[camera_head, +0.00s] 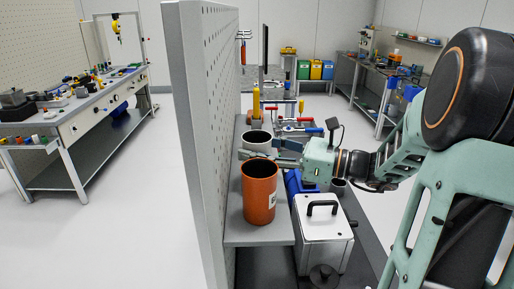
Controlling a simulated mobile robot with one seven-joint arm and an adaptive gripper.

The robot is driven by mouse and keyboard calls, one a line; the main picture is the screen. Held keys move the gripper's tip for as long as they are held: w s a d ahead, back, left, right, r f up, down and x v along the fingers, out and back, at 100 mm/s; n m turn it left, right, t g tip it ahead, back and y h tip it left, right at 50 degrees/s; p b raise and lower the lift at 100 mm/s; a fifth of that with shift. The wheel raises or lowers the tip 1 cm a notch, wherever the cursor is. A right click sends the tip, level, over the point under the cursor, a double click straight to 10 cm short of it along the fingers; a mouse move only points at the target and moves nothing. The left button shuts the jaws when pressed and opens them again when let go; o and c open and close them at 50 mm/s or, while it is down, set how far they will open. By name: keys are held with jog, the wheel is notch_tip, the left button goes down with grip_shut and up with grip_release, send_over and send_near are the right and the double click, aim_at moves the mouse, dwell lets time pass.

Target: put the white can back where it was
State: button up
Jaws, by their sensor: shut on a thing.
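The white can (257,137) is an open-topped, pale cylinder with a dark inside. It is at the narrow grey shelf beside the perforated panel, behind the orange can. My gripper (262,156) reaches in from the right, with its fingers level across the can's near side. It is shut on the white can. The can looks upright; its lower part is hidden by the fingers and the orange can, so I cannot tell whether its base touches the shelf (262,234).
The orange can (259,193) stands close in front of my gripper on the shelf. A white box with a black handle (323,232) is just right of the shelf. Clamps with red handles (297,124) and a yellow cylinder (256,102) are behind. The perforated panel (208,130) bounds the left.

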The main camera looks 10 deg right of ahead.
jog(key=shift+f, duration=0.15)
jog(key=o, duration=1.3)
jog(key=shift+o, duration=0.2)
jog(key=shift+d, duration=0.15)
jog(key=b+v, duration=0.1)
jog(key=v, duration=1.1)
